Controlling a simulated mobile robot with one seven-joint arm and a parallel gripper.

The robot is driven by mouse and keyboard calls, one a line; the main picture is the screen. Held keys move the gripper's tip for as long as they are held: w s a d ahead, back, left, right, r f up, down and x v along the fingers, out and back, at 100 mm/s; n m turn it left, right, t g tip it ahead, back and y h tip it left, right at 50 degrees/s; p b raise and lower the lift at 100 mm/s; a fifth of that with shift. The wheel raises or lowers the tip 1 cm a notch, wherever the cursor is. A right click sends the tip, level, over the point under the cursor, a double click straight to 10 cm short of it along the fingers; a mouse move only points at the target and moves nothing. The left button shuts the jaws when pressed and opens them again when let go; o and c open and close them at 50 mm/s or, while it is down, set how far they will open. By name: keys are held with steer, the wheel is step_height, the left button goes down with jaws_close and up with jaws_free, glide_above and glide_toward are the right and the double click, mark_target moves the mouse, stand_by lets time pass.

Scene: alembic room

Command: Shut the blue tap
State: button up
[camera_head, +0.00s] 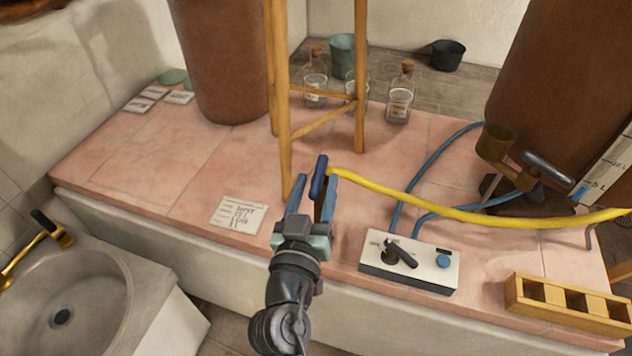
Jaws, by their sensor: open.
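A dark blue lever (319,178) stands at the left end of the yellow hose (430,204) and looks like the blue tap's handle. My gripper (312,190) is open, its two blue-grey fingers pointing up the picture. The lever shows by the tips, close to the right finger. I cannot tell whether they touch. The tap's body is not clearly visible. Another tap (495,143) with a dark grey-blue handle (546,174) sits on the brown vessel at right, away from my gripper.
A pink-tiled bench (150,170) holds a wooden stand (284,110), corked bottles (399,98), a paper label (238,213) and a white control box (408,262). Blue hoses run toward the right vessel (560,80). A wooden rack (565,305) stands at front right. A basin (95,290) is at left.

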steer(key=shift+w, duration=0.2)
steer(key=shift+c, duration=0.2)
jaws_close()
